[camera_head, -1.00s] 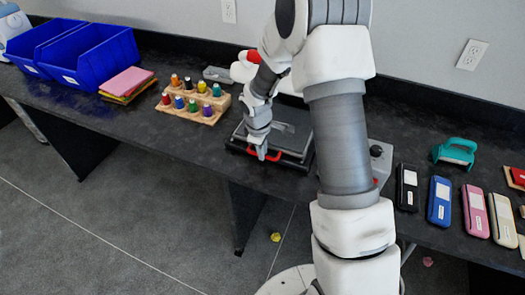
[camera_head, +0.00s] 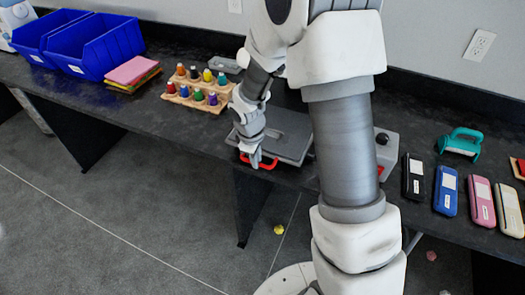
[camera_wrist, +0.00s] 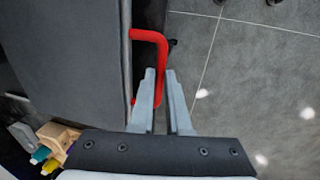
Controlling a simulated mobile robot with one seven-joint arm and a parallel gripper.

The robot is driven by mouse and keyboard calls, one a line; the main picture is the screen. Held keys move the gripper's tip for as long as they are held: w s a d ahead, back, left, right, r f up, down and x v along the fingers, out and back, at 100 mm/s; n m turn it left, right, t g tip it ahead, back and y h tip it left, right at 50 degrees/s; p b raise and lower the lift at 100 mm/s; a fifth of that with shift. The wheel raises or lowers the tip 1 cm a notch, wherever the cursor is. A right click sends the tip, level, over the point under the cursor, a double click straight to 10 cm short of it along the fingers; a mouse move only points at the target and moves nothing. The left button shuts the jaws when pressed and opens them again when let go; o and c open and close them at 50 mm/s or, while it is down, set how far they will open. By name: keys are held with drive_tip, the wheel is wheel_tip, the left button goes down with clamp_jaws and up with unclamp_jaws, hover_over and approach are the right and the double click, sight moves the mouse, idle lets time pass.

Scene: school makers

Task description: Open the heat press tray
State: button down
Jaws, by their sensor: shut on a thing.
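The heat press tray (camera_head: 288,135) is a flat grey slab on the black bench, with its front at the bench's front edge. Its red handle (camera_head: 268,165) sticks out at the front. My gripper (camera_head: 256,160) is at this handle. In the wrist view, my gripper (camera_wrist: 160,76) has its two fingers on either side of the red handle bar (camera_wrist: 158,38), closed on it. The tray's dark grey surface (camera_wrist: 72,60) fills the left of that view. My arm hides part of the press and the tray's right side.
A grey box with a black knob (camera_head: 388,155) stands right of my arm. A wooden rack of coloured bottles (camera_head: 185,97) is left of the tray. Blue bins (camera_head: 112,50) stand farther left. Coloured cases (camera_head: 447,190) lie at right.

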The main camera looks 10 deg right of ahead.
drive_tip(key=s+a+b, duration=0.2)
drive_tip(key=s+a, duration=0.3)
drive_tip(key=s, duration=0.2)
drive_tip(key=c, duration=0.9)
unclamp_jaws()
drive_tip(key=s+r+p, duration=0.1)
drive_tip(key=r, duration=0.4)
drive_tip(key=a+r+p, duration=0.1)
drive_tip(key=r, duration=0.5)
drive_tip(key=s+a+r+p, duration=0.1)
drive_tip(key=r, duration=0.5)
drive_tip(key=shift+s+p, duration=0.35)
drive_tip(key=shift+p, duration=0.05)
drive_tip(key=shift+r, duration=0.1)
